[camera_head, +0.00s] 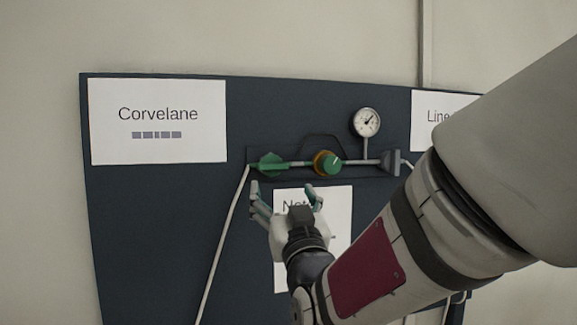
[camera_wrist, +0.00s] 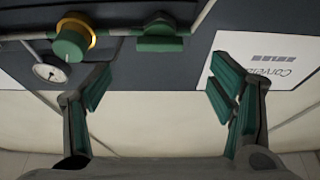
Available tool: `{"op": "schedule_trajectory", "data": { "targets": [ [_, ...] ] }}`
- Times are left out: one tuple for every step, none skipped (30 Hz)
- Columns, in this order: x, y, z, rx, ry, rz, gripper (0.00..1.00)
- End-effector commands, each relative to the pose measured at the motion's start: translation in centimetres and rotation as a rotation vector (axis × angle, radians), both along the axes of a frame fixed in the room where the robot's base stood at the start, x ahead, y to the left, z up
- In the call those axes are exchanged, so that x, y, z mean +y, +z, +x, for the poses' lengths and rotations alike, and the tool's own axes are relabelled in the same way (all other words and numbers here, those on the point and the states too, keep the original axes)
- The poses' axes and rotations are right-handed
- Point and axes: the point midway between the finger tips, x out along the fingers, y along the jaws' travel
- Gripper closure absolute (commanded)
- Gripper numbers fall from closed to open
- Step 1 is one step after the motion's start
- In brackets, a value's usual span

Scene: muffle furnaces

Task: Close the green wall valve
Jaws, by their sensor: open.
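A green valve handle (camera_head: 271,164) sits at the left end of a thin horizontal pipe on the dark wall panel. Its long side appears to lie roughly along the pipe. It also shows at the top middle of the wrist view (camera_wrist: 160,44). A round green knob (camera_head: 334,163) with an orange-yellow collar is on the same pipe to its right; in the wrist view this knob (camera_wrist: 70,46) is at upper left. My gripper (camera_head: 285,191) is open and empty, just below the pipe between handle and knob in the picture. Its spread fingers (camera_wrist: 158,90) touch neither in the wrist view.
A round pressure gauge (camera_head: 366,122) stands above the pipe on the right. A "Corvelane" sign (camera_head: 158,121) is at upper left of the panel (camera_head: 150,220). A paper notice (camera_head: 338,205) hangs behind my gripper. A pale hose (camera_head: 222,245) runs down from the pipe's left end.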

Motion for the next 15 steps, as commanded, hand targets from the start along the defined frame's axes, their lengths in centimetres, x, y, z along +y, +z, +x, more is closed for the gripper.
{"op": "schedule_trajectory", "data": {
  "targets": [
    [0.3,0.5,0.8,-0.002,-0.001,0.000,0.23],
    [0.4,0.7,1.4,-0.001,-0.002,-0.001,0.23],
    [0.6,1.0,2.1,-0.001,-0.001,-0.003,0.23],
    [0.8,1.3,2.6,-0.003,-0.001,-0.002,0.23],
    [1.0,1.4,3.1,-0.001,0.000,-0.002,0.23],
    [1.1,1.7,3.9,-0.001,-0.001,-0.002,0.23],
    [1.3,2.0,4.4,-0.001,-0.001,-0.001,0.23],
    [1.4,2.2,4.9,0.000,-0.001,-0.003,0.23],
    [1.6,2.5,5.6,-0.001,-0.001,-0.002,0.23],
    [1.8,2.7,6.1,-0.001,-0.001,-0.001,0.23],
    [1.9,2.8,6.5,0.000,-0.001,-0.002,0.23],
    [2.0,3.1,7.1,-0.001,-0.001,-0.002,0.23],
    [2.2,3.3,7.5,-0.001,-0.001,-0.002,0.23],
    [2.3,3.4,7.9,0.000,-0.001,-0.002,0.23],
    [2.4,3.6,8.3,-0.001,-0.001,-0.002,0.23]
  ]
}}
